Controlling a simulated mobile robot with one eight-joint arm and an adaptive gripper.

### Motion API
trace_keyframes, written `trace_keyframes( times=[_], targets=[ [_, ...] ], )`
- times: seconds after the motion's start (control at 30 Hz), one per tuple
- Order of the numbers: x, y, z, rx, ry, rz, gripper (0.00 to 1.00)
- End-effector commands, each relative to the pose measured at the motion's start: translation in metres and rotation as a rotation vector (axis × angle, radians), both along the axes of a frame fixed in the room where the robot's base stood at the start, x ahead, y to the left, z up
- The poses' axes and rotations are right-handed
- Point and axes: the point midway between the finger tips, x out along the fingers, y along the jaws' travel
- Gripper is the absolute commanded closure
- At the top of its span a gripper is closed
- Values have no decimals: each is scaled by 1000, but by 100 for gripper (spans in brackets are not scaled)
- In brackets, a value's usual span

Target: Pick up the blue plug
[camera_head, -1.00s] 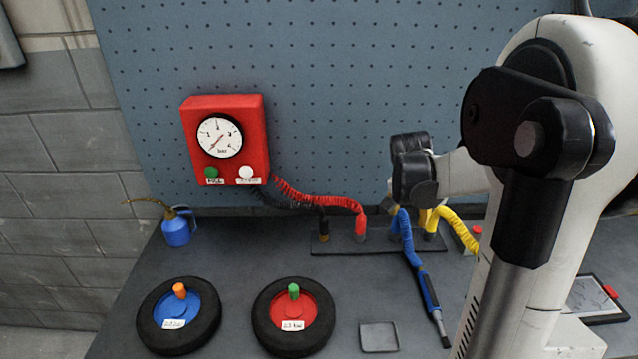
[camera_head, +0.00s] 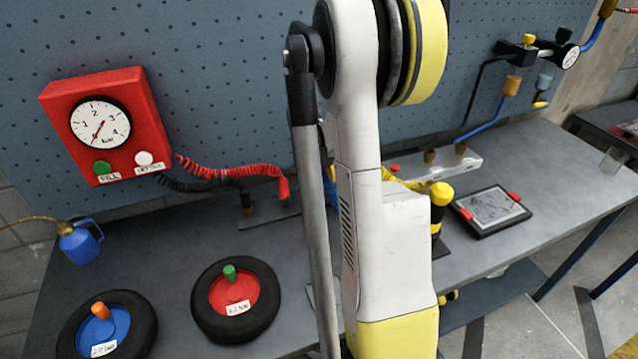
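The blue plug cannot be made out now. A small piece of blue, probably its hose (camera_head: 331,190), shows between parts of my arm. My arm (camera_head: 385,220) stands upright across the middle of the view and covers most of the plug rack (camera_head: 268,212) and the bench behind it. A red plug (camera_head: 284,190) on a coiled red hose stands at the rack's visible left part, with a black one (camera_head: 247,203) beside it. My gripper cannot be made out, so its opening and its distance from the blue plug do not show.
Two small wheels, one with a blue hub (camera_head: 62,340) and one with a red hub (camera_head: 204,318), lie at the front left. A blue oil can (camera_head: 80,245) stands behind them. A red gauge box (camera_head: 142,110) hangs on the pegboard. A tablet (camera_head: 490,209) lies right of my arm.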

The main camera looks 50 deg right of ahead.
Motion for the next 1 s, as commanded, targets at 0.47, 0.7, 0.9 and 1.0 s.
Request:
trace_keyframes(
  times=[0.47, 0.7, 0.9, 1.0],
  targets=[
    [1, -4, -9, 0, 0, 1, 100],
    [1, -4, -9, 0, 0, 0, 100],
    [1, -4, -8, 0, 0, 0, 100],
    [1, -4, -2, 0, 0, 0, 100]
  ],
)
